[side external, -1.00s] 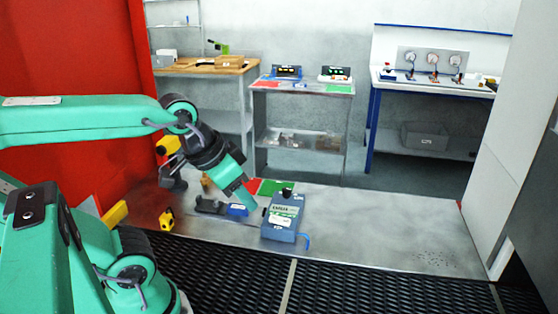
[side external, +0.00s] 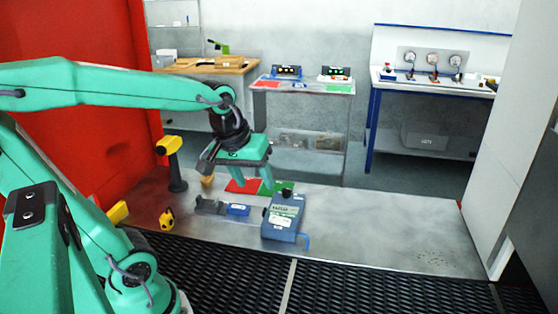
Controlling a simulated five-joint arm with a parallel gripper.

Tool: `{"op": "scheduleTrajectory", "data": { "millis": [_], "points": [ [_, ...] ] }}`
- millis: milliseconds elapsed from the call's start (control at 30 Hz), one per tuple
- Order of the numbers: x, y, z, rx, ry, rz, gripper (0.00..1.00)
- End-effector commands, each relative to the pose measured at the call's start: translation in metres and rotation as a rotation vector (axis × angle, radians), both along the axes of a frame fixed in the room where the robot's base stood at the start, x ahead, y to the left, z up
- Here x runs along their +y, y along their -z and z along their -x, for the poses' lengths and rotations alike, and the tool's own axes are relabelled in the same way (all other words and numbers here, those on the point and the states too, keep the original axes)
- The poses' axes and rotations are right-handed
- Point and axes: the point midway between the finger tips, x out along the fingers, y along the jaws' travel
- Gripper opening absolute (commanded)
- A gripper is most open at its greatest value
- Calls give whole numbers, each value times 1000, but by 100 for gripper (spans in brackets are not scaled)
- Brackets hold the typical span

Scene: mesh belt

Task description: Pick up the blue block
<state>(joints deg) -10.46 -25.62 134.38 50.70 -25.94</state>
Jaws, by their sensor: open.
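The blue block (side external: 238,210) lies on the metal work surface, between a dark grey piece on its left and a blue-grey box on its right. My gripper (side external: 253,188) is above and behind the block in this view, pointing down. Its two green fingers are spread apart with nothing between them. They appear in front of the red and green patches. The block is apart from the fingers and fully visible.
The blue-grey box (side external: 284,216) with a black knob stands close to the block. The dark grey piece (side external: 208,206) lies beside it. A yellow-headed device (side external: 170,160) stands behind at left, and a small yellow item (side external: 167,218) lies nearby. The surface's right side is clear.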

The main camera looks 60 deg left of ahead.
Motion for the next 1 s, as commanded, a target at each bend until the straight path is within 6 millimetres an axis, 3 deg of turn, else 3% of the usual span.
{"op": "scheduleTrajectory", "data": {
  "millis": [500, 1000],
  "points": [
    [98, 52, -50, 122, -815, 206, 53],
    [197, 132, -57, 196, -1562, 334, 53]
  ]
}}
